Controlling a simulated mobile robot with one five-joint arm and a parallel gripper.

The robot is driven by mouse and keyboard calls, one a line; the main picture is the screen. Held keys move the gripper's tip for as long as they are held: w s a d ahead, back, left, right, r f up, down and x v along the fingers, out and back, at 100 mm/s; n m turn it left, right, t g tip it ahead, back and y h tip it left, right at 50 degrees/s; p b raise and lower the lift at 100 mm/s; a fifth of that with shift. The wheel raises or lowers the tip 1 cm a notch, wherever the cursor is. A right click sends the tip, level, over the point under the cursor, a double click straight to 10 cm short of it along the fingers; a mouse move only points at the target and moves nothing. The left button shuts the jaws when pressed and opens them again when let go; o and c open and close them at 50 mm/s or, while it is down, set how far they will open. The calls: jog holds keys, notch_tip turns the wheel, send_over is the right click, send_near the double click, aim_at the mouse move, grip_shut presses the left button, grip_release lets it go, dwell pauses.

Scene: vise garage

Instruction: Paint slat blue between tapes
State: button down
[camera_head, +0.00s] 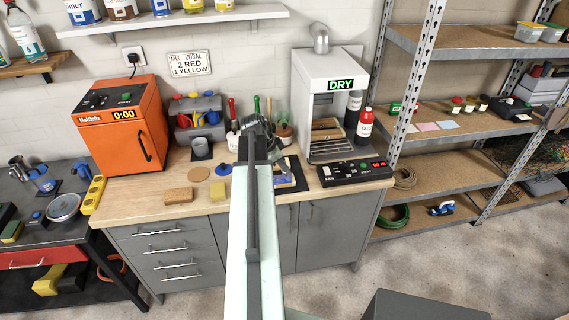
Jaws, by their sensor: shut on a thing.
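My gripper (258,128) is at the far end of my raised arm, over the back of the wooden workbench (130,194). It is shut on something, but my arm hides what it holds. Just right of my arm, a dark mat (294,161) lies on the bench. A small flat piece with blue and pale parts (288,181) lies on it, partly hidden by my arm; I cannot tell whether this is the slat with its tapes. A blue round lid or dish (223,170) lies left of my arm. Upright coloured handles (232,108) show behind my gripper.
An orange oven (122,125) stands at the bench's left. A white machine marked DRY (330,75), a red bottle (364,126) and a dark control box (354,172) stand right. Metal shelves (470,95) are further right.

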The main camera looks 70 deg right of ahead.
jog(key=shift+w+a, duration=1.85)
jog(key=shift+w, duration=1.65)
jog(key=shift+w+a, duration=1.8)
jog(key=shift+w, duration=1.65)
jog(key=s+d, duration=0.7)
jog(key=s, duration=0.4)
jog(key=shift+s, duration=0.3)
jog(key=shift+s, duration=0.1)
jog(key=shift+s+d, duration=0.4)
jog(key=shift+s, duration=0.3)
jog(key=shift+s+d, duration=0.35)
jog(key=shift+s, duration=0.35)
jog(key=shift+r, duration=0.1)
jog(key=w+a, duration=0.4)
jog(key=w, duration=0.5)
jog(key=shift+a, duration=0.35)
jog(key=shift+w, duration=0.15)
